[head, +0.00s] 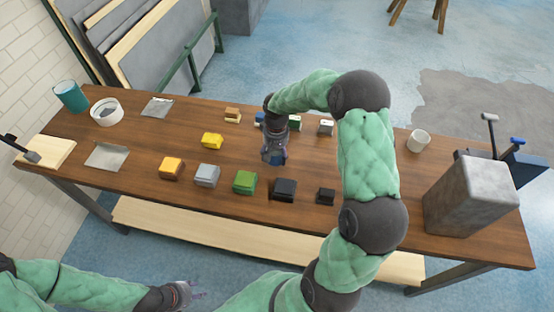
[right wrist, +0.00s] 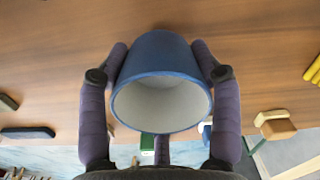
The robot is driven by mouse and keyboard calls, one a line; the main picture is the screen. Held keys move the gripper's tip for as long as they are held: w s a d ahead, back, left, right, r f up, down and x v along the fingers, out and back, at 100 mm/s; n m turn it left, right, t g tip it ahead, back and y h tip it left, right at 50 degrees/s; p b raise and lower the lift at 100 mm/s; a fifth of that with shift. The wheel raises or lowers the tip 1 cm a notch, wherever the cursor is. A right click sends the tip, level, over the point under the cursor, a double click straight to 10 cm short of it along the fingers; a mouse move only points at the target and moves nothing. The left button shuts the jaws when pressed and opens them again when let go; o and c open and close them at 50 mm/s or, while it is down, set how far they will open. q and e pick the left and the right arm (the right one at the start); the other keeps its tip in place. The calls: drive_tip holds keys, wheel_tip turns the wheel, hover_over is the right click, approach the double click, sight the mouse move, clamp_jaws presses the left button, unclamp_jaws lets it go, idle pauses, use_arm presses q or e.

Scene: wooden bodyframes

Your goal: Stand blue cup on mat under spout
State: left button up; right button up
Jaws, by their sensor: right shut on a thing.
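The blue cup (right wrist: 160,52) is between the fingers of my right gripper (right wrist: 159,62), which is shut on its sides. Its pale inside faces the wrist camera. In the head view my right gripper (head: 274,154) points down over the middle of the wooden table, and the cup is hard to tell from the fingers there. My left gripper (head: 188,292) is low in the head view, in front of the table and away from its objects; its finger opening is unclear. I cannot pick out a spout with a mat under it for sure.
Several small coloured blocks, among them a green one (head: 245,182), lie around my right gripper. A tall grey box (head: 470,194) and a white mug (head: 419,141) stand at right. A teal cup (head: 71,97), white bowl (head: 106,111) and grey sheet (head: 107,156) are at left.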

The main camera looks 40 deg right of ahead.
sight(277, 159)
drive_tip(key=shift+s+d+f, duration=0.1)
drive_tip(key=shift+d+f, duration=0.2)
drive_tip(key=shift+f, duration=1.55)
drive_tip(key=shift+f+b, duration=0.15)
drive_tip(key=shift+b, duration=0.2)
drive_tip(key=o, duration=1.5)
